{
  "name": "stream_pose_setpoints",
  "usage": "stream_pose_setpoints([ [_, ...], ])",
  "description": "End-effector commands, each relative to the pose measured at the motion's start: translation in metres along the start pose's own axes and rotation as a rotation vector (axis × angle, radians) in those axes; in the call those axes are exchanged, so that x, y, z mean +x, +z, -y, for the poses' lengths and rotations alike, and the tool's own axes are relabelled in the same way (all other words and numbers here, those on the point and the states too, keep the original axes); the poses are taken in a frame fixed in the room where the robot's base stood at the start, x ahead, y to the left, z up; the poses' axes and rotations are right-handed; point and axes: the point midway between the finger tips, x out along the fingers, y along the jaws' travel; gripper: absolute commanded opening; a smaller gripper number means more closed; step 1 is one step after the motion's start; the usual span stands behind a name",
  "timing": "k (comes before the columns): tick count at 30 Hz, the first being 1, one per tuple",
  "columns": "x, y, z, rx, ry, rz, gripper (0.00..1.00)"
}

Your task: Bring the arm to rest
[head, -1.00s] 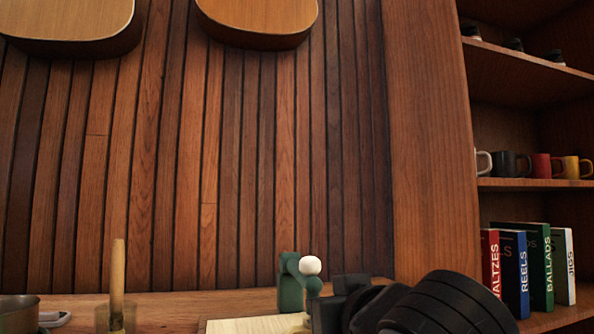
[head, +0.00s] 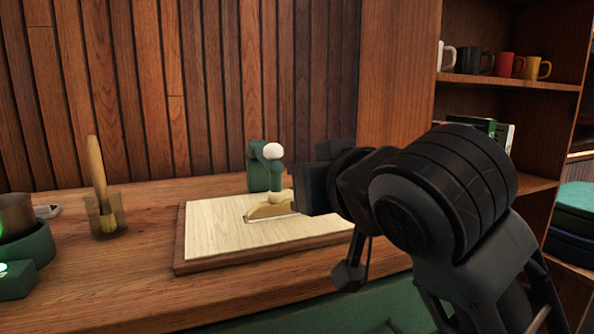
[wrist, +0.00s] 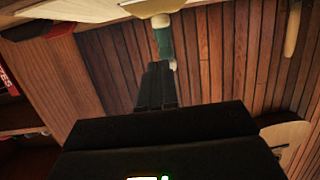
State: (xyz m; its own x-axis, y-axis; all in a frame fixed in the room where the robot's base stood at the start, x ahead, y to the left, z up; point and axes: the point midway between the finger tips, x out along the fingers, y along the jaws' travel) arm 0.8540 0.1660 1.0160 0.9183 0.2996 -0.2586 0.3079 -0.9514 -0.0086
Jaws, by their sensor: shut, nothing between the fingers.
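My arm reaches in from the right in the head view, and my gripper (head: 312,188) is above the right part of a pale board on the wooden counter. In the wrist view my gripper (wrist: 157,85) shows two dark fingers together with nothing between them. The gripper seems apart from both, though the exact gap cannot be told.
The pale board (head: 215,232) lies on the counter (head: 110,280). A brush (head: 96,165) stands in a clear cup (head: 108,218) at left, beside a green-based pot (head: 30,245). Shelves with mugs (head: 505,64) stand at right, a slatted wall (head: 150,90) behind.

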Motion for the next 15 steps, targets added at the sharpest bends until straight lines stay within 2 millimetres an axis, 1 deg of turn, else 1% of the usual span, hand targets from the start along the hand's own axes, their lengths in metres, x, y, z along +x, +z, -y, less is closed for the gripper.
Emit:
stream_pose_setpoints([
  [1, -0.01, 0.001, 0.0, 0.002, -0.001, 0.0, 0.0],
  [3, -0.022, 0.004, 0.0, 0.002, -0.001, 0.0, 0.0],
  [7, -0.042, 0.007, 0.0, 0.002, 0.0, 0.001, 0.0],
  [11, -0.053, 0.01, 0.0, 0.001, -0.001, 0.001, 0.0],
  [15, -0.056, 0.016, 0.001, 0.017, -0.009, -0.002, 0.0],
])
